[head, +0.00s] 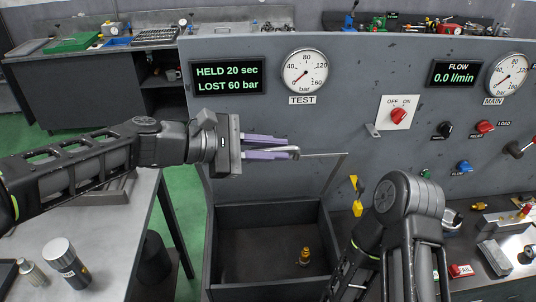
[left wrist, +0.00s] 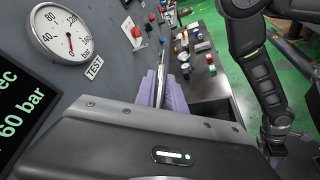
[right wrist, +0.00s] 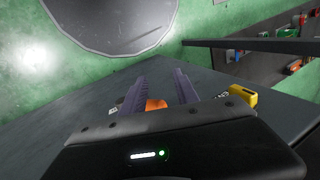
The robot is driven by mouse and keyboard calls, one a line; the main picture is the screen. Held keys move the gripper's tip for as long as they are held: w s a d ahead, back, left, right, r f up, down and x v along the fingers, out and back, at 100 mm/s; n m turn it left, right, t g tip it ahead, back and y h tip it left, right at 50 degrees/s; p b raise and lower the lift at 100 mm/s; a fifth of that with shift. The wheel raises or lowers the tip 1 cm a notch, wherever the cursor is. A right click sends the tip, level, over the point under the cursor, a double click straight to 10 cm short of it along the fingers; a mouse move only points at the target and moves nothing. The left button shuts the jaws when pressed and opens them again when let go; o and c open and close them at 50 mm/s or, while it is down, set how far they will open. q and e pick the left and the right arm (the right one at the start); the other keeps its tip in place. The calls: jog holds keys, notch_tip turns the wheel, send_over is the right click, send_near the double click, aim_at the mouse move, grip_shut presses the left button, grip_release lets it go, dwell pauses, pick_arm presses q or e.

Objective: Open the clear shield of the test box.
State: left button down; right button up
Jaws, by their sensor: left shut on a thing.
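The test box (head: 215,245) is a dark open-topped box below the TEST gauge, with a brass fitting (head: 304,257) on its floor. The clear shield is nearly invisible. A thin grey edge (head: 334,174) slants up from the box's right rear, and a thin bar (head: 325,154) runs level from its top. My left gripper (head: 292,153) is at the bar's left end, above the box, with its purple fingers shut on the shield's handle. The bar also shows between the fingers in the left wrist view (left wrist: 161,80). My right gripper (right wrist: 160,90) is open; its fingers are hidden in the head view.
The grey panel behind carries a display (head: 228,77), a TEST gauge (head: 305,70) and a red OFF/ON knob (head: 398,115). A yellow tag (head: 356,196) hangs right of the box. Small parts lie on the right bench. A grey table (head: 105,235) stands left.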

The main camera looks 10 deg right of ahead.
pick_arm(q)
jog(key=shift+w+n, duration=0.3)
jog(key=shift+w, duration=0.45)
pick_arm(e)
jog(key=shift+w+r, duration=0.25)
jog(key=shift+w, duration=0.1)
pick_arm(q)
jog(key=c, duration=1.4)
grip_release()
jog(key=shift+w, duration=0.1)
jog(key=shift+c, duration=0.2)
jog(key=shift+o, duration=0.2)
jog(key=shift+r, duration=0.15)
jog(key=shift+a, duration=0.1)
